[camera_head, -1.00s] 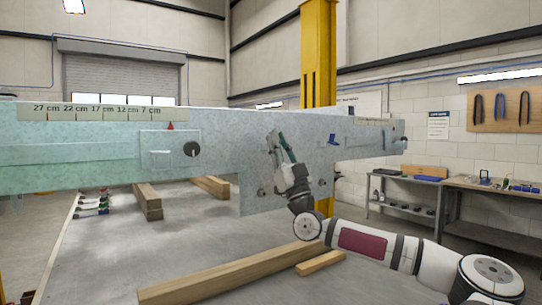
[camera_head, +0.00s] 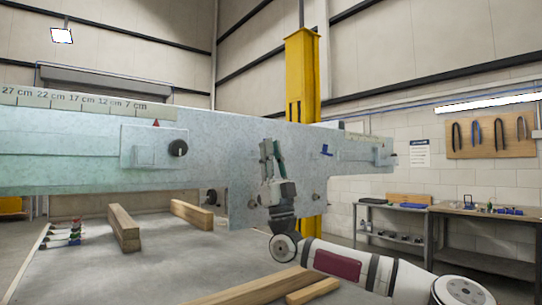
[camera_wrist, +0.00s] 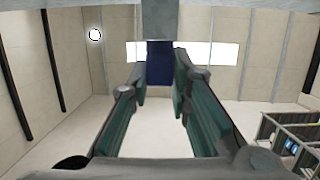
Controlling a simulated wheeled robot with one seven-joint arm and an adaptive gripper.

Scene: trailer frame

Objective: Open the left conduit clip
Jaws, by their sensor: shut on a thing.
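The pale blue-grey steel frame beam (camera_head: 225,145) runs across the head view. My gripper (camera_head: 271,146) stands nearly upright at its front face, fingers pointing up. In the wrist view my gripper (camera_wrist: 162,72) is shut on a dark blue part (camera_wrist: 159,66), which appears to be the left conduit clip's lever. That part is hidden behind the fingers in the head view, so I cannot tell how far it has swung. Another blue clip (camera_head: 327,151) shows on the beam to the right, apart from my gripper.
A black knob (camera_head: 178,148) on a plate and a centimetre scale (camera_head: 85,102) are on the beam's left part. Timber blocks (camera_head: 124,228) lie on the grey surface below. A yellow column (camera_head: 302,80) stands behind. A workbench (camera_head: 485,212) is at right.

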